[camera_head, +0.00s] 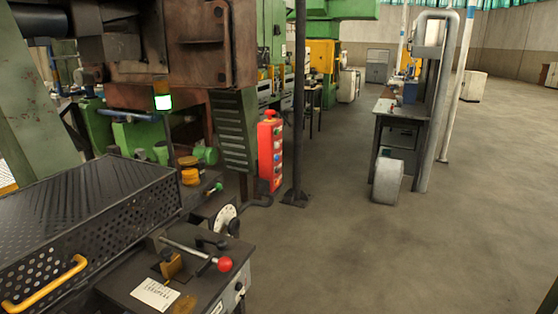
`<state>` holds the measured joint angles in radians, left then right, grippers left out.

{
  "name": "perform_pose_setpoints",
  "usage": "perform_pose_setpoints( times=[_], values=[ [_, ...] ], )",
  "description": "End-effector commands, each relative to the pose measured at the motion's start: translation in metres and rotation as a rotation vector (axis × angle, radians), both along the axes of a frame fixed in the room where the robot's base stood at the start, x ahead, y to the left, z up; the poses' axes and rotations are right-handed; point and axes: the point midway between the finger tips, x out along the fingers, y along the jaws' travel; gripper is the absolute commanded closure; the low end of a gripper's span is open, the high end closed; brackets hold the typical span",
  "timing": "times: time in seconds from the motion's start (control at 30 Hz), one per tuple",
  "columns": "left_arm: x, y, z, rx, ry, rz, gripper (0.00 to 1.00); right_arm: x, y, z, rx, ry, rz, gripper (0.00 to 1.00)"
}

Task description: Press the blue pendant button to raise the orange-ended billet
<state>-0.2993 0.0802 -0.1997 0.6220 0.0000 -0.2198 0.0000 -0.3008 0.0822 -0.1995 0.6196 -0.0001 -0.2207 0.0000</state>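A tall red pendant box (264,158) hangs or stands beside a dark post, left of the picture's middle. It has a red knob on top and a column of small buttons on its front. A bluish button (277,158) seems to be in its lower half, but it is too small to be sure of its colour. I cannot make out an orange-ended billet. Neither of my grippers shows in this view.
A dark machine bench (125,287) with a red-knobbed lever (224,264) and a perforated guard (100,215) fills the lower left. A dark post (298,110) stands right of the pendant. A workbench (400,112) stands farther back. The floor (400,245) at right is clear.

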Motion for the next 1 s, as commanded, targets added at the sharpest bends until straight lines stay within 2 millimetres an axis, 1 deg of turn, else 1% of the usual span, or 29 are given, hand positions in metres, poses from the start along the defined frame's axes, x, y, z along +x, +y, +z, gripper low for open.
perform_pose_setpoints(
  times=[0.03,0.07,0.73,1.0],
  values=[
    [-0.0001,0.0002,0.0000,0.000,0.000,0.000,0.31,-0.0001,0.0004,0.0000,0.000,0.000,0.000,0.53],
    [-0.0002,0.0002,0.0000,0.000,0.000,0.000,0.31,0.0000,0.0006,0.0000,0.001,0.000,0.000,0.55],
    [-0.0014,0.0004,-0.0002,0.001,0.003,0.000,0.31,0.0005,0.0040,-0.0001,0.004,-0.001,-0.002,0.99],
    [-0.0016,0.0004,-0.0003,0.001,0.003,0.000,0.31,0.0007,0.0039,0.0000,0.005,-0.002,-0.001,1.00]
  ],
)
